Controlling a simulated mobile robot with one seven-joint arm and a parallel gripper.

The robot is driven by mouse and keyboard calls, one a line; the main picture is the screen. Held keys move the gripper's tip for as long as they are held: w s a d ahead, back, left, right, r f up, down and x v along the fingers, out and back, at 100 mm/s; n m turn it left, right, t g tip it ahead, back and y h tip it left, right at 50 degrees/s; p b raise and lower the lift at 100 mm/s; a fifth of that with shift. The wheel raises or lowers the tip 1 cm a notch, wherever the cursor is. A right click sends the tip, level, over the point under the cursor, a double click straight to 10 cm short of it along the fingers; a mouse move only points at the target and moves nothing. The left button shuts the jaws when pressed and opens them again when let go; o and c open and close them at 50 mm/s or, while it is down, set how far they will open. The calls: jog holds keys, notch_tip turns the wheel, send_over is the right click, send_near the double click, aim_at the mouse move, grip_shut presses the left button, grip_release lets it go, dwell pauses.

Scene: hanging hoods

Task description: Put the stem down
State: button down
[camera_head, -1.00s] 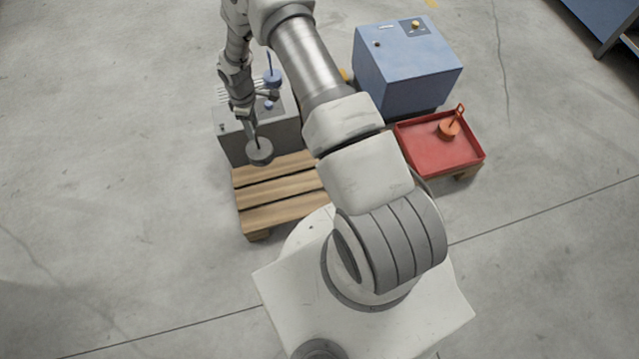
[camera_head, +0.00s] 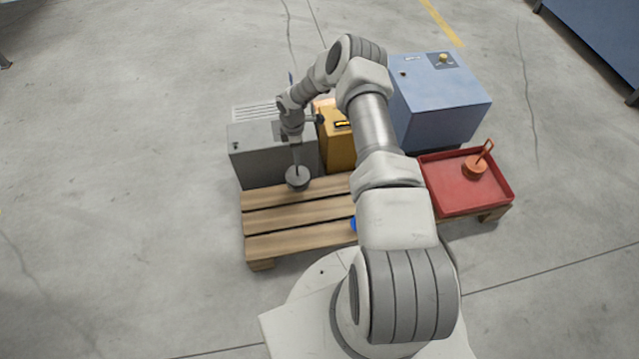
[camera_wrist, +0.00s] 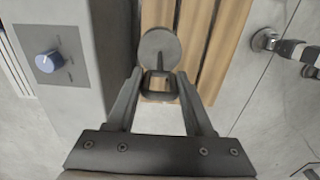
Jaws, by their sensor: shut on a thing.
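The stem is a dark grey disc (camera_head: 298,180) with a thin upright rod on top. My gripper (camera_head: 296,142) is shut on the top of the rod, above the disc. In the wrist view, the disc (camera_wrist: 160,46) and its loop-shaped handle lie between my gripper's fingertips (camera_wrist: 161,78). The disc is over the back edge of the wooden pallet (camera_head: 290,220), close in front of the grey cabinet (camera_head: 262,160). I cannot tell whether it touches the boards.
A yellow box (camera_head: 338,150) and a blue cabinet (camera_head: 440,95) stand behind. A red tray (camera_head: 452,192) at the right holds an orange disc with a handle (camera_head: 475,166). A blue item (camera_head: 354,224) on the pallet is partly behind my arm. The pallet's left front is bare.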

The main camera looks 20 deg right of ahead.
aim_at(298, 178)
jog(key=s+d+f+b, duration=0.3)
jog(key=s+f, duration=0.3)
jog(key=f, duration=0.2)
jog(key=shift+d+f, duration=0.2)
jog(key=shift+d, duration=0.45)
jog(key=shift+f, duration=0.1)
jog(key=shift+c, duration=1.4)
grip_release()
